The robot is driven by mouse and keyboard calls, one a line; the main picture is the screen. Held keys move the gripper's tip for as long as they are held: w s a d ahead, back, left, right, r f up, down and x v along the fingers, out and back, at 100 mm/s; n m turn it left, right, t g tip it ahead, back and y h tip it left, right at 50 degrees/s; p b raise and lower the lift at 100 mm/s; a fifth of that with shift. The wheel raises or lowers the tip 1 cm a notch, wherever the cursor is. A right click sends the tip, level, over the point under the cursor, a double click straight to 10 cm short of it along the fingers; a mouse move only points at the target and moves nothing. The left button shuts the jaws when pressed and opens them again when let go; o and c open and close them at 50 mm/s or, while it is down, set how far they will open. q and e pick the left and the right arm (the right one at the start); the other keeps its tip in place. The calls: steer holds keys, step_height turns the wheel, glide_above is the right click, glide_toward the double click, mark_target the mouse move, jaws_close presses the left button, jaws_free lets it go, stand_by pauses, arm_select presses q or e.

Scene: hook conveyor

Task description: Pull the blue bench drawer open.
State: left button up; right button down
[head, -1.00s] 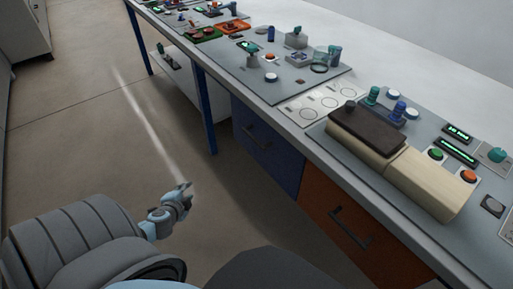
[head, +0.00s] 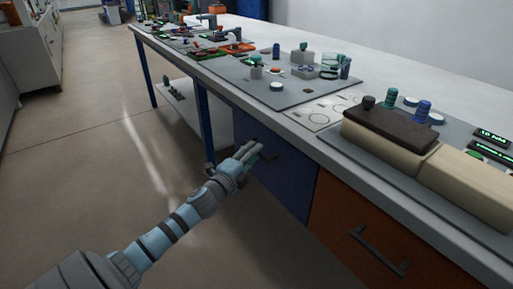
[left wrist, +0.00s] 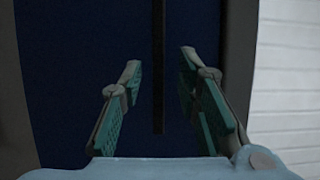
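The blue bench drawer (head: 290,180) is under the worktop, its front flush with the bench and shut. My left gripper (head: 254,150) is in front of it, at its dark handle, which the fingers partly hide. In the left wrist view the blue drawer front (left wrist: 65,90) fills most of the background. The dark handle bar (left wrist: 158,70) runs upright between the two teal-padded fingers (left wrist: 160,62), which are apart, with a gap on each side. I cannot tell how far the fingertips reach past the bar. My right gripper is not in view.
An orange drawer (head: 365,235) with a dark handle sits right of the blue one. A blue table leg (head: 203,120) stands left of it. The worktop carries a cream case with a dark lid (head: 390,135) and several small devices. The floor in front is clear.

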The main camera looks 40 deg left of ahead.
arm_select(q)
steer(key=shift+w+a, duration=0.15)
steer(key=shift+w, duration=1.15)
jaws_close()
